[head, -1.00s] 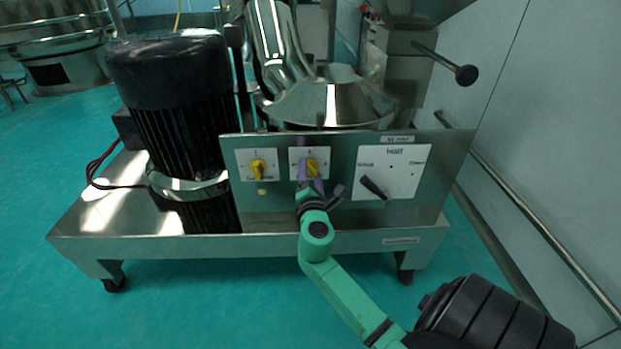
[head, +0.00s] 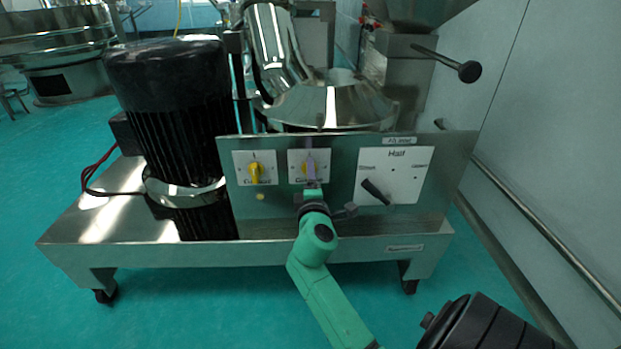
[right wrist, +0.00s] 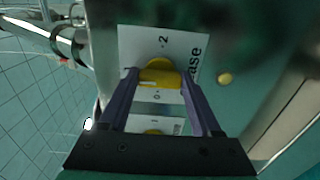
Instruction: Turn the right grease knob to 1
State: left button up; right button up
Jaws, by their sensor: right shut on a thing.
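The right grease knob (head: 305,169) is yellow, on a white plate (head: 295,158) in the middle of the steel panel. My right gripper (head: 311,165) is in front of it, and its purple finger hides part of the knob. In the right wrist view the fingers (right wrist: 160,80) are shut on the yellow knob (right wrist: 160,78), one at each side. A "2" and part of the word "Grease" show on the plate there; I cannot read the knob's exact setting. My left gripper is not in view.
A second yellow knob (head: 255,172) sits to the left on the panel. A black lever switch (head: 375,192) marked "Half" is to the right. A large black motor (head: 180,110) stands at the left, and a metal bar with a black ball (head: 469,71) juts out above right.

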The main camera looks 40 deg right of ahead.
jog(key=shift+f, duration=0.15)
jog(key=o, duration=1.4)
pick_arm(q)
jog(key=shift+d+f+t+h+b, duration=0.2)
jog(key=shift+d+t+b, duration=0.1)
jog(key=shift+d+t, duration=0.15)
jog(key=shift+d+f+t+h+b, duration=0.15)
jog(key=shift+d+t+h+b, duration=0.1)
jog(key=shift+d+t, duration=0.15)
pick_arm(e)
jog(key=v, duration=1.4)
jog(key=shift+s+a, duration=0.2)
jog(key=shift+a, duration=0.05)
